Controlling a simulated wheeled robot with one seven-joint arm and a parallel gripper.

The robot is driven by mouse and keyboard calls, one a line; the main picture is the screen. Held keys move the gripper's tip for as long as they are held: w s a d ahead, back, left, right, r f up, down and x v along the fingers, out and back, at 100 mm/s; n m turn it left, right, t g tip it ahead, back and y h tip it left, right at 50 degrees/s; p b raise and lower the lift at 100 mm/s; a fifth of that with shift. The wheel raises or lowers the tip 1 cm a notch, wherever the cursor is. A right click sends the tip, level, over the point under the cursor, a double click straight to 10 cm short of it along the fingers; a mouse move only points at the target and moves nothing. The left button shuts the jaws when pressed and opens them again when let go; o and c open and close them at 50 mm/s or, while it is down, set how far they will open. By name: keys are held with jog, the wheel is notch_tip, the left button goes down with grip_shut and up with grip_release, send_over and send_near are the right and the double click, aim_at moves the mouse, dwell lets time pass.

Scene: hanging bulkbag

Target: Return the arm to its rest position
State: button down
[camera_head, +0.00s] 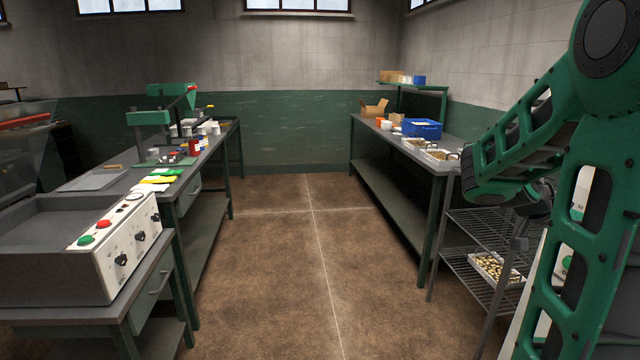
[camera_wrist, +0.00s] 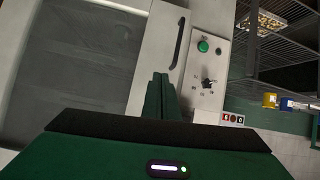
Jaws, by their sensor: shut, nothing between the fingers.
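My arm (camera_head: 603,190) is green and black and stands folded at the right side of the head view. Its upper link bends down and to the left, and the forearm ends over the wire rack. My gripper (camera_wrist: 161,82) shows in the wrist view with its two green fingers together and nothing between them. The fingertips point at a light grey machine front with a dark handle (camera_wrist: 179,43). Beside the handle is a panel with a green button (camera_wrist: 203,46) and a black knob (camera_wrist: 209,84). In the head view I cannot make out the fingers.
A wire rack (camera_head: 483,232) with a tray of small parts (camera_head: 495,268) stands close under the forearm. A right bench (camera_head: 405,152) holds a blue bin (camera_head: 421,128). A control box (camera_head: 85,245) sits on the left bench. The brown floor between the benches is clear.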

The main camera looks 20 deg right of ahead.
jog(key=a+f+n+t+y, duration=0.2)
jog(key=a+f+n+y, duration=0.15)
jog(key=a+f, duration=0.45)
jog(key=s+a+n+y, duration=0.3)
jog(key=a+n+y, duration=0.1)
jog(key=a, duration=0.8)
jog(key=s+a+f+n+y, duration=0.1)
jog(key=s+a+n+y, duration=0.2)
jog(key=a, duration=0.9)
jog(key=shift+f+n+y, duration=0.3)
jog(key=shift+n+y, duration=0.25)
jog(key=shift+n, duration=0.5)
